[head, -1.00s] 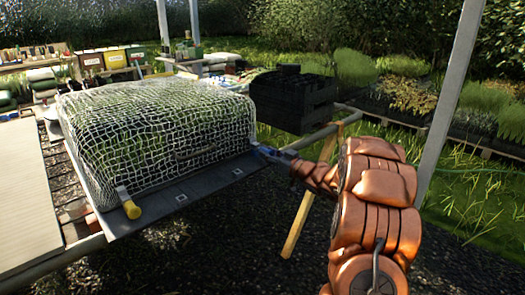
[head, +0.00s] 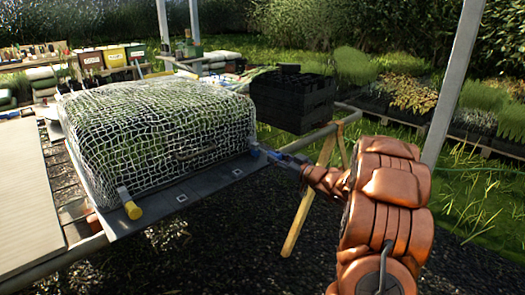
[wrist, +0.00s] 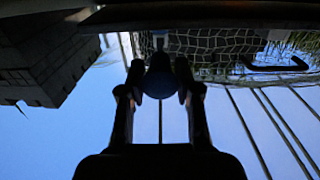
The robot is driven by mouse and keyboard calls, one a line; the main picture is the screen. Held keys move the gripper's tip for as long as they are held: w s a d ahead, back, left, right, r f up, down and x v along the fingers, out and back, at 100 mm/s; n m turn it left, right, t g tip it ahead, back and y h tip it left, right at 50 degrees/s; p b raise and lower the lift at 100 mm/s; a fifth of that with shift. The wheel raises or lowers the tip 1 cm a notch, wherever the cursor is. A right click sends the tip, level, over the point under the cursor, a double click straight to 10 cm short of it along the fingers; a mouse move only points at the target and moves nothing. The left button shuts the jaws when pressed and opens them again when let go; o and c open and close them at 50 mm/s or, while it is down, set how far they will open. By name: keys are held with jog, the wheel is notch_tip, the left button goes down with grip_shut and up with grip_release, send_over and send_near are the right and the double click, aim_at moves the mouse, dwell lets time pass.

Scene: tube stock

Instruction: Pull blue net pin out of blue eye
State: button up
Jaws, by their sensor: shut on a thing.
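The blue net pin (wrist: 160,82) is between the fingertips of my gripper (wrist: 160,92) in the wrist view, its dark round head toward me. In the head view my gripper (head: 282,159) is at the right corner of the tray, shut on the pin's blue head (head: 271,155). The blue eye (head: 254,152) is at that corner, just left of the pin. The pin's head stands a little apart from the eye; I cannot tell whether its tip is still inside. The white net (head: 160,125) covers the tray (head: 190,196).
A yellow pin (head: 132,210) is at the tray's front left corner. Black crates (head: 292,100) stand behind my gripper, and a wooden leg (head: 308,200) is below it. A metal post (head: 455,80) rises at the right. Open gravel lies in front.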

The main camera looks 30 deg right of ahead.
jog(key=shift+p+v, duration=0.45)
jog(key=shift+v, duration=1.55)
